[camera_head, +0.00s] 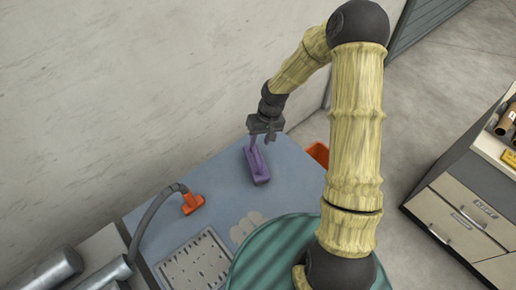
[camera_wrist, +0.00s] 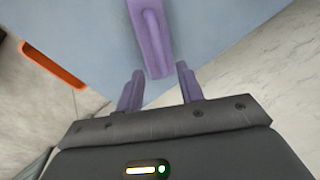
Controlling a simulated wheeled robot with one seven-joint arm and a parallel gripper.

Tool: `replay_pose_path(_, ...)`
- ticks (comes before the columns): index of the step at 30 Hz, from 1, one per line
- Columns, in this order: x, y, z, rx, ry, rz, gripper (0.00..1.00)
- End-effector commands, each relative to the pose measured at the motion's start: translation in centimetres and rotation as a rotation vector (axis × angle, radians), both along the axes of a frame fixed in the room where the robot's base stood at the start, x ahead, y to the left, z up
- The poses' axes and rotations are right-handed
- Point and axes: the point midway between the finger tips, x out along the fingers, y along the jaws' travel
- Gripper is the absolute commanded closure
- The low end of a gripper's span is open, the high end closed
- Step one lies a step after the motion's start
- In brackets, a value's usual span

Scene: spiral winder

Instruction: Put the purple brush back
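The purple brush (camera_head: 259,168) lies on the blue-grey table top (camera_head: 212,172), near its back edge by the wall. In the wrist view the brush (camera_wrist: 151,38) runs down from the top edge, with its near end just beyond my fingertips. My gripper (camera_head: 261,137) is at the back end of the brush in the head view. In the wrist view my gripper (camera_wrist: 158,78) is open, with one finger to each side of the brush's line and nothing between them. I cannot tell whether a finger touches the brush.
An orange nozzle on a grey hose (camera_head: 192,203) stands left of the brush. A perforated plate (camera_head: 197,265) and a green round platform (camera_head: 272,255) are at the front. An orange bin (camera_head: 318,154) is beyond the table's right edge. A drawer cabinet (camera_head: 462,215) stands far right.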

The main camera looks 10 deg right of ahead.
Motion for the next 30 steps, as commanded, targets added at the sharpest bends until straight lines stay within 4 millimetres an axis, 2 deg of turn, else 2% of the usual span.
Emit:
replay_pose_path(4,0.2,-0.5,2.0,0.000,-0.003,-0.002,0.63)
replay_pose_path(9,0.1,-0.7,3.2,0.000,0.000,-0.001,0.63)
replay_pose_path(26,0.1,-0.7,3.3,0.000,0.001,0.000,0.63)
replay_pose_path(30,-0.5,-1.0,4.0,-0.019,-0.008,0.000,0.63)
